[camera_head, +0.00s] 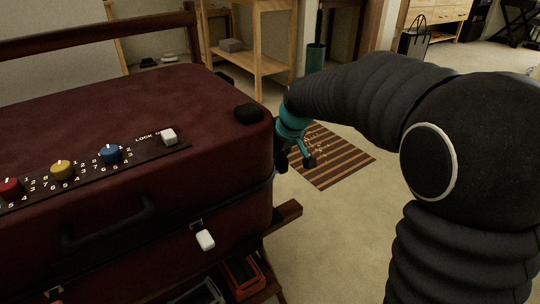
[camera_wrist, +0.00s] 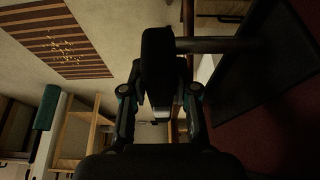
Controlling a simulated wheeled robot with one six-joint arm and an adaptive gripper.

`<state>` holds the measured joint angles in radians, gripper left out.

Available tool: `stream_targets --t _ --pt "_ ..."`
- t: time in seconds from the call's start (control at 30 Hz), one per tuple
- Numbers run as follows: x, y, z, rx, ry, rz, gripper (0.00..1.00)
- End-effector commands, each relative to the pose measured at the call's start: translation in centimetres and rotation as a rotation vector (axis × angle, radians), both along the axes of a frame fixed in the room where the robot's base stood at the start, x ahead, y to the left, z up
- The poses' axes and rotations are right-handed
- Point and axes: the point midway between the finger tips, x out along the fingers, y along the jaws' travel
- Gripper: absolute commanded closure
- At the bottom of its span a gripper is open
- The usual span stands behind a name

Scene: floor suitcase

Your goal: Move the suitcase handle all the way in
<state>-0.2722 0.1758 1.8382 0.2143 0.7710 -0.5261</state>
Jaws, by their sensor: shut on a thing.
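The dark red suitcase (camera_head: 150,95) lies on a wooden stand, its right end facing my gripper (camera_head: 294,156). In the wrist view a black handle bar (camera_wrist: 158,55) stands between the fingers of my gripper (camera_wrist: 160,102), which is shut on it. A dark rod (camera_wrist: 215,45) runs from this bar toward the suitcase's dark end panel (camera_wrist: 262,70), so the handle stands out from the suitcase. In the head view the suitcase and my gripper hide most of this handle.
The suitcase's front has a black carry handle (camera_head: 110,222) and a white latch (camera_head: 205,240). Its top has coloured dials (camera_head: 62,170) and a white lock switch (camera_head: 169,137). A striped mat (camera_head: 335,160) lies on open floor to the right. A wooden shelf (camera_head: 262,60) stands behind.

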Motion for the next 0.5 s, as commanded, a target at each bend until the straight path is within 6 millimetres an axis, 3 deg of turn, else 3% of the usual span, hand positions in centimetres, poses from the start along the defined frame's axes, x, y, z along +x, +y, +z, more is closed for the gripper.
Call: stream_targets --t 0.4,0.43,0.5 --pt "-0.34 -0.01 -0.07 -0.001 0.008 -0.005 1.00" --pt "-0.36 0.08 -0.07 -0.001 0.008 -0.004 0.64" --pt "-0.35 0.13 -0.07 -0.001 0.007 -0.003 0.46"
